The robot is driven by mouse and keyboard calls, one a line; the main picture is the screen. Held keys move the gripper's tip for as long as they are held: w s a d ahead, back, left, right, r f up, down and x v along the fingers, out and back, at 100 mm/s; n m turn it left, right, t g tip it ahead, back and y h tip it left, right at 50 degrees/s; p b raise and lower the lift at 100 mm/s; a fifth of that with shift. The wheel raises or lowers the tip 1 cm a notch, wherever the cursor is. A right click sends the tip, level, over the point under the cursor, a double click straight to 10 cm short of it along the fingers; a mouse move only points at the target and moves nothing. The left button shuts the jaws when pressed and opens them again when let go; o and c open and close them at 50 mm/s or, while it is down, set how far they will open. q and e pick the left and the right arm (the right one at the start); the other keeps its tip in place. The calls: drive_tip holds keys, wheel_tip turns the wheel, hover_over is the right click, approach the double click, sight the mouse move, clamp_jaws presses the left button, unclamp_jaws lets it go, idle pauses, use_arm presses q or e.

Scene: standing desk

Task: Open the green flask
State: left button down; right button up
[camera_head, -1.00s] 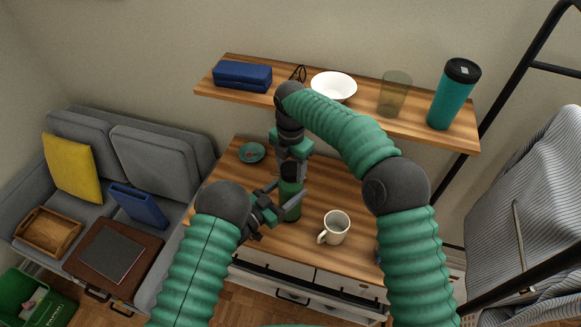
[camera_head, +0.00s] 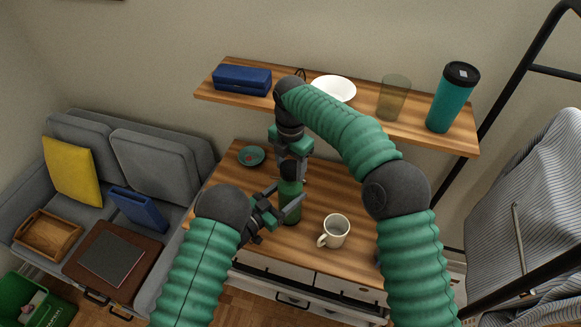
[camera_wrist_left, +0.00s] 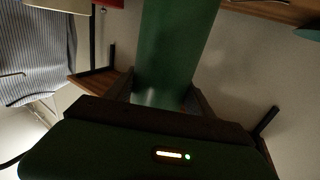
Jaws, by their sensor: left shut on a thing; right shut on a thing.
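The green flask (camera_head: 290,208) stands upright over the wooden desk, left of the mug. Its dark lid (camera_head: 290,170) is at its top; I cannot tell whether a gap separates them. My left gripper (camera_head: 288,203) is shut on the flask's green body from the left, and its fingers partly cover it. The green body also fills the upper middle of the left wrist view (camera_wrist_left: 174,45), between the fingers. My right gripper (camera_head: 291,164) points down from above and is shut on the lid, hiding part of it.
A white mug (camera_head: 335,232) stands right of the flask and a small teal dish (camera_head: 251,156) lies behind left. The shelf (camera_head: 430,135) above holds a blue case (camera_head: 242,79), white bowl (camera_head: 334,88), glass (camera_head: 393,98) and teal tumbler (camera_head: 453,97). Desk right of the mug is partly hidden.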

sight(291, 167)
drive_tip(key=shift+r, duration=0.1)
drive_tip(key=shift+r, duration=1.9)
use_arm(q)
drive_tip(key=shift+c, duration=1.4)
unclamp_jaws()
drive_tip(key=shift+a, duration=0.1)
